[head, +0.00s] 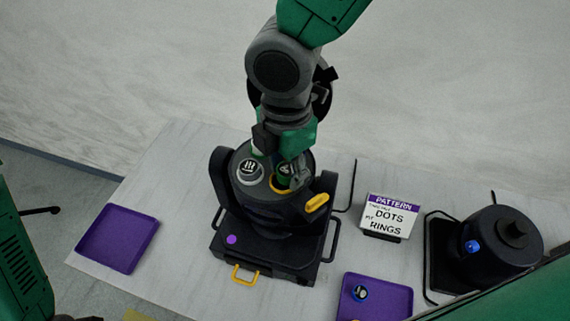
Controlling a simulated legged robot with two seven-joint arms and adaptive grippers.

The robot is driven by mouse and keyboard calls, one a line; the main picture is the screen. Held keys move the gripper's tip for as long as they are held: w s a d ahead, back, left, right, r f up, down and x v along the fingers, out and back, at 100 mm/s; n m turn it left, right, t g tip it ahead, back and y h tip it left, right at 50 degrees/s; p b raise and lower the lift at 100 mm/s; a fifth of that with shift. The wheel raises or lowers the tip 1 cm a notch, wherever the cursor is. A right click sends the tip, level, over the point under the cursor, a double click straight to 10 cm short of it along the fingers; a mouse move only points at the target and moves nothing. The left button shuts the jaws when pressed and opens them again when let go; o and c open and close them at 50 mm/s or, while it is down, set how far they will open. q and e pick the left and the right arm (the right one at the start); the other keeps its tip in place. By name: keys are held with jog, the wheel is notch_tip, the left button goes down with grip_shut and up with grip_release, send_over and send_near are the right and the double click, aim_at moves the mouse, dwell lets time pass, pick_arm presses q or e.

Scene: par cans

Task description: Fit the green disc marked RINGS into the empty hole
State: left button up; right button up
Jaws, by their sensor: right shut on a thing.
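The black par can (268,213) stands on the table with its round top facing up. A white-rimmed disc (249,171) with white marks sits in the left part of that top. Beside it on the right is a yellow-rimmed hole (279,188). My right gripper (285,165) reaches down from above, shut on a dark green disc (283,171) at that rim. The fingers cover much of the disc, and I cannot tell its marking or whether it is inside the hole or just above it. My left gripper is out of view.
A sign (390,217) reading PATTERN, DOTS and RINGS stands right of the can. A second black can (497,240) with a blue knob is at the far right. A purple tray (400,296) holds a dark disc (360,293). Another purple tray (118,238) at left is empty.

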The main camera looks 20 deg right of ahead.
jog(key=shift+a+r, duration=0.1)
jog(key=shift+a, duration=1)
jog(key=shift+d, duration=0.55)
jog(key=shift+a+f, duration=0.25)
jog(key=shift+a, duration=0.25)
jog(key=shift+d+f, duration=0.1)
jog(key=o, duration=1)
jog(key=shift+d, duration=0.3)
